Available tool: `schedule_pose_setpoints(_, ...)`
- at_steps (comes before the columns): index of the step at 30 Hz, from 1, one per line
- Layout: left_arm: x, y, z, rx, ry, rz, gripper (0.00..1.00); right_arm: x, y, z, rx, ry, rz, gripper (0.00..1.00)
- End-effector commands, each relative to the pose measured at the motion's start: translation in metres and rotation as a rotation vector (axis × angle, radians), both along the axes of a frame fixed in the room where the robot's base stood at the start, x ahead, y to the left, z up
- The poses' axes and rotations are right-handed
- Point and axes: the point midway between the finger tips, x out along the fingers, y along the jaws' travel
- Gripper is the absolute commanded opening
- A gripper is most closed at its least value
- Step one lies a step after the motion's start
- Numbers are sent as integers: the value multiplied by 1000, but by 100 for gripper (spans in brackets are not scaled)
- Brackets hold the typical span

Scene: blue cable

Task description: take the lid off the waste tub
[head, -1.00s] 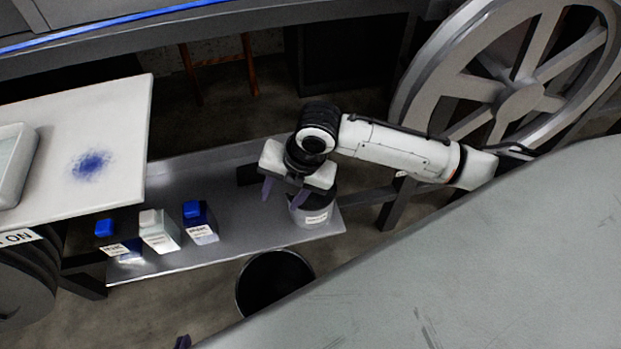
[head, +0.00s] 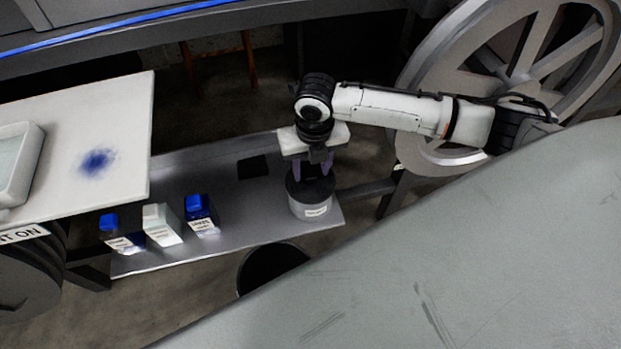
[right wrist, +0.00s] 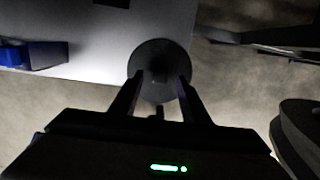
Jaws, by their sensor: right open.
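The waste tub (head: 310,209) is a small grey cylinder with a white label, upright near the right end of a metal shelf. Its round dark lid (head: 318,187) is on it; the lid also shows from above in the right wrist view (right wrist: 155,52), with a small dark knob in the middle. My right gripper (head: 312,173) points down over the lid. In the right wrist view its two fingers (right wrist: 159,78) are apart, one on each side of the knob in the picture. I cannot tell whether they touch the lid. My left gripper is not in view.
The metal shelf (head: 225,235) carries several bottles, blue-capped and white, left of the tub, and a flat black square (head: 252,167). A dark open bin (head: 270,268) stands on the floor in front. A large spoked wheel (head: 510,80) is behind my right arm; a grey surface (head: 480,240) fills the lower right.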

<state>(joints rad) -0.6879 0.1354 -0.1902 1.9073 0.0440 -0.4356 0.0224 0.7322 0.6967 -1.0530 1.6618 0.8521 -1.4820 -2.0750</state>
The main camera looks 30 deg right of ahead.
Motion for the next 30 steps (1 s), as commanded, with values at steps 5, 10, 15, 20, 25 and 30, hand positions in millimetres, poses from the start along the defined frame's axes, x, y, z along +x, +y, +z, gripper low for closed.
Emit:
schedule_pose_setpoints(5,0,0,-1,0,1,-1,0,2,-1,-20,0,0,0,42)
schedule_pose_setpoints(10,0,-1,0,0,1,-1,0,3,-1,-22,0,-2,1,42)
schedule_pose_setpoints(15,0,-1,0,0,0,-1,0,3,-1,-21,-1,-2,0,27)
schedule_pose_setpoints(20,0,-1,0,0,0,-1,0,3,-1,-21,-1,-2,0,0)
schedule_pose_setpoints(25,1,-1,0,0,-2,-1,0,3,-1,-21,0,-3,0,0)
schedule_pose_setpoints(30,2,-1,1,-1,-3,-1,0,4,-1,-13,0,-4,0,0)
